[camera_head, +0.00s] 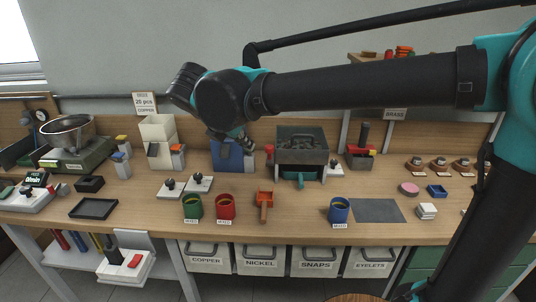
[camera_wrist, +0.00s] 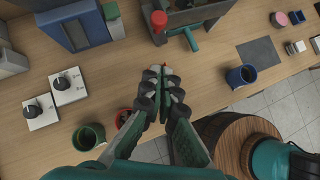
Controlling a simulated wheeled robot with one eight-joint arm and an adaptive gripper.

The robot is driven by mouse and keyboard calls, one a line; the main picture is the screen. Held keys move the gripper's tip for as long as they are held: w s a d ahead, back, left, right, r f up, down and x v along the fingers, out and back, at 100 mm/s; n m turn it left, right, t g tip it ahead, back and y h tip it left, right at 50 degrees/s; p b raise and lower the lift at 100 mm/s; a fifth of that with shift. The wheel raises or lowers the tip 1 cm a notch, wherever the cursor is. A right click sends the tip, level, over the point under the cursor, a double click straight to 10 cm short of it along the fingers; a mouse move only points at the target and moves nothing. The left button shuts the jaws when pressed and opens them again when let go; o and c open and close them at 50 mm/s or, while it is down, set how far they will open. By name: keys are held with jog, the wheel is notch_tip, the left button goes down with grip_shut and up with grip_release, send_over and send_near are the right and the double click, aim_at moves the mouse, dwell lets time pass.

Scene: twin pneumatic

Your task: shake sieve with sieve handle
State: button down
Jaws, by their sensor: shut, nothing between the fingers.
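The sieve (camera_head: 302,140) is a dark grey open box holding dark pieces, at the back middle of the bench. A teal sieve handle (camera_head: 301,180) sticks out at its front. In the wrist view the teal handle (camera_wrist: 186,38) lies at the top middle, with part of the grey sieve (camera_wrist: 208,14) beyond it. My gripper (camera_wrist: 163,72) is shut and empty, above the bench, with its fingertips apart from the handle on its near side. In the head view my gripper (camera_head: 247,143) shows small, left of the sieve, partly covered by my arm.
A red knob (camera_wrist: 159,20) stands just left of the handle. A blue box (camera_wrist: 75,30) is farther left. A grey mat (camera_head: 377,210) lies bare at right.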

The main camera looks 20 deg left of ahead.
jog(key=s+t, duration=0.1)
send_near(269, 155)
notch_tip(269, 155, down, 2)
jog(key=s, duration=0.1)
jog(key=shift+n, duration=0.4)
jog(key=shift+w+d+f, duration=0.1)
jog(key=shift+w+f, duration=0.05)
jog(key=shift+w, duration=0.55)
jog(key=shift+w+d+f, duration=0.15)
jog(key=shift+w+f, duration=0.05)
jog(key=shift+w, duration=0.45)
jog(key=shift+w+d+f, duration=0.1)
jog(key=shift+w+f, duration=0.05)
jog(key=shift+w, duration=0.55)
jog(key=shift+w, duration=0.1)
jog(key=w+a, duration=0.1)
jog(key=w, duration=0.5)
jog(key=shift+a, duration=0.25)
jog(key=shift+s, duration=0.15)
